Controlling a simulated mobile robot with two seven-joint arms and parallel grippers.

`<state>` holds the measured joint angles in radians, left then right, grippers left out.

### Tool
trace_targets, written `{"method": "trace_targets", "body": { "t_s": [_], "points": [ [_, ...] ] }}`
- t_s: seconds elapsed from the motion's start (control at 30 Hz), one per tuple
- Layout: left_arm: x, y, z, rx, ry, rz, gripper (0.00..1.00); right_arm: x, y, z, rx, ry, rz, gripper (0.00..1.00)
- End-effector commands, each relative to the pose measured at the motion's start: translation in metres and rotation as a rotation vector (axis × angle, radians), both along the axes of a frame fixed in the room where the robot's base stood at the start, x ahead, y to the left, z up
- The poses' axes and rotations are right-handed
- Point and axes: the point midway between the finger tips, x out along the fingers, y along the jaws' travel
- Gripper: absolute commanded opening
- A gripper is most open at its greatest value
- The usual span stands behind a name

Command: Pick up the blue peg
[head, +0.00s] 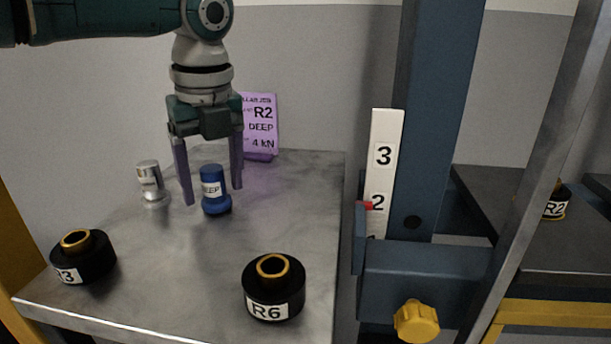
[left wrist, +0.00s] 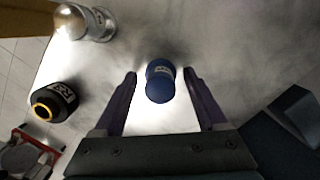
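In the left wrist view the blue peg (left wrist: 160,80) lies between the fingertips of my left gripper (left wrist: 160,76), with a gap on each side. My right gripper is not in view.
A silver peg (head: 151,183) stands left of the blue peg. Black bushings R3 (head: 84,258) and R6 (head: 273,287) sit near the front of the table (head: 170,290). A purple R2 card (head: 261,125) stands behind. A blue press frame (head: 430,130) rises at the right.

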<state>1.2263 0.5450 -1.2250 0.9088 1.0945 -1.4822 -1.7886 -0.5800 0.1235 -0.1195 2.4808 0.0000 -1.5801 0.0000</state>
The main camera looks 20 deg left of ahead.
Motion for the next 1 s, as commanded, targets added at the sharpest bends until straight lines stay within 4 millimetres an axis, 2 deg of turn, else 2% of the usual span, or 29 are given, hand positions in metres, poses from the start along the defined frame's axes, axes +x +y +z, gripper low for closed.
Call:
{"method": "trace_targets", "body": {
  "t_s": [0.07,0.63,1.0],
  "points": [
    [0.0,0.0,0.0002,0.0,0.0,0.0,0.66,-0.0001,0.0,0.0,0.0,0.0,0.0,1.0],
    [0.0,0.0,0.0005,0.0,0.0,0.001,0.01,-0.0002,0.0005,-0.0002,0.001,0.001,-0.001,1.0],
    [0.0003,0.0001,0.001,0.0,-0.001,0.001,0.0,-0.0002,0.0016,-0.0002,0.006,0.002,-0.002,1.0]
  ]
}}
